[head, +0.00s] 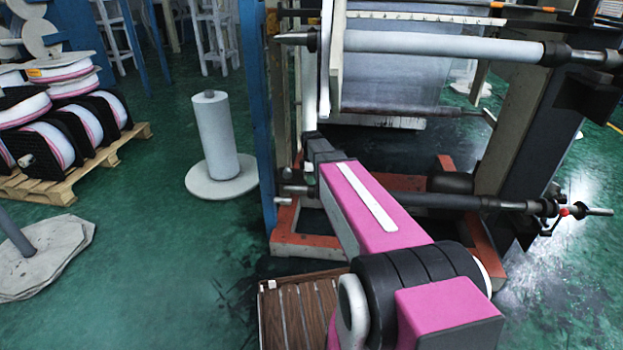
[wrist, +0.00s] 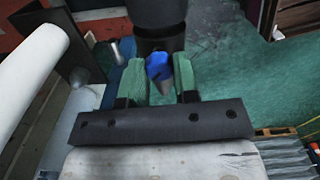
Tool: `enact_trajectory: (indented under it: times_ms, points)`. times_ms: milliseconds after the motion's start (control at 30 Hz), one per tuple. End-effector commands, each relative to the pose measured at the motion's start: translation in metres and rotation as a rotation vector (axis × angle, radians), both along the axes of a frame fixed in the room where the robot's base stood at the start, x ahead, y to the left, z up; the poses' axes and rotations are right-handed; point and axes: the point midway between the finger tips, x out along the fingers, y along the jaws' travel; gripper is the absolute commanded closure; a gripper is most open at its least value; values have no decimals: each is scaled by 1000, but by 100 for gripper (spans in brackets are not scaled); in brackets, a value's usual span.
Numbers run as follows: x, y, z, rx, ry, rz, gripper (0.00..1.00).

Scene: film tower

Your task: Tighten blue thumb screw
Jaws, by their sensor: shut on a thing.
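The blue thumb screw (wrist: 156,66) shows in the wrist view, just below a dark cylindrical part (wrist: 157,18). My gripper (wrist: 160,76) has its two green fingers on either side of the screw, shut on it. Part of the screw is hidden between the fingers, and I cannot tell how far it is screwed in. In the head view my gripper (head: 309,170) is small and mostly hidden at the far end of my pink arm, beside the machine frame. The screw cannot be seen there.
A white roller (head: 440,46) spans the machine above my arm, and a lower shaft (head: 440,201) runs to the right. A blue post (head: 257,110) stands left of my gripper. A white roll on a stand (head: 214,135) is farther left, with green floor around it.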

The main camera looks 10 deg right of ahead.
Motion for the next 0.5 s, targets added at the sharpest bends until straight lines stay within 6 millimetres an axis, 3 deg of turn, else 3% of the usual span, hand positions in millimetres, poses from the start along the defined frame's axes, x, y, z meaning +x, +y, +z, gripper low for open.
enact_trajectory:
  times_ms: [500]
  points:
    - [0, 0, 0, 1, -1, -490, 96]
